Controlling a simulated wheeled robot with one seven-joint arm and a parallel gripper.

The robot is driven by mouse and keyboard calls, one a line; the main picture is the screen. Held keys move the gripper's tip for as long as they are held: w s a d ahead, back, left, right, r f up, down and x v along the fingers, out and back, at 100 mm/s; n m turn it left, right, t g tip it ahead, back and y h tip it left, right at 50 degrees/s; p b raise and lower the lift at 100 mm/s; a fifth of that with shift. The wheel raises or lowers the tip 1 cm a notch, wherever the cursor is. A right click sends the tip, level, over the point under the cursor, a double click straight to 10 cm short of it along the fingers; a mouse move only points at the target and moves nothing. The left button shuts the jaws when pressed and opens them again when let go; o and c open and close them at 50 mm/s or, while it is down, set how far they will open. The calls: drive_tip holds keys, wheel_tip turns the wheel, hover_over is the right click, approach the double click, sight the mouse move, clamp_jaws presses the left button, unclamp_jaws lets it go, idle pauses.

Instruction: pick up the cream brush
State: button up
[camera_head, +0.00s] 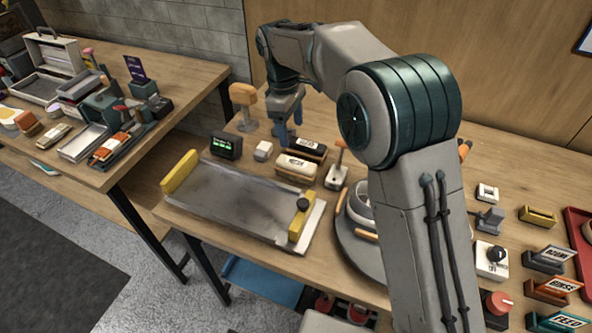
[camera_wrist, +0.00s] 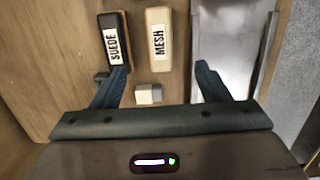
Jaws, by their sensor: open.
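The cream brush (camera_head: 296,168) lies on the workbench just behind the metal tray. In the wrist view the cream brush (camera_wrist: 158,40) has a white label reading MESH and lies ahead, between the lines of my two fingers. My gripper (camera_head: 287,126) is open and empty, above the bench and behind the brush in the head view. In the wrist view the fingers of my gripper (camera_wrist: 162,74) are spread wide, one on each side of a small white block (camera_wrist: 148,95). The brush is not gripped.
A dark brush labelled SUEDE (camera_wrist: 114,38) lies close beside the cream one, near my left finger. The metal tray (camera_head: 240,200) with yellow ends is in front. A black display box (camera_head: 226,145), an orange-topped stand (camera_head: 246,105) and a small handled tool (camera_head: 337,172) stand nearby.

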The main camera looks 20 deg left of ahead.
sight(296, 162)
drive_tip(key=f, duration=0.5)
drive_tip(key=d+f, duration=0.1)
drive_tip(key=f, duration=0.1)
drive_tip(key=shift+f, duration=0.3)
drive_tip(key=shift+d+f+p, duration=0.2)
drive_tip(key=shift+f+p, duration=0.45)
drive_tip(key=shift+f, duration=1.9)
drive_tip(key=c, duration=1.1)
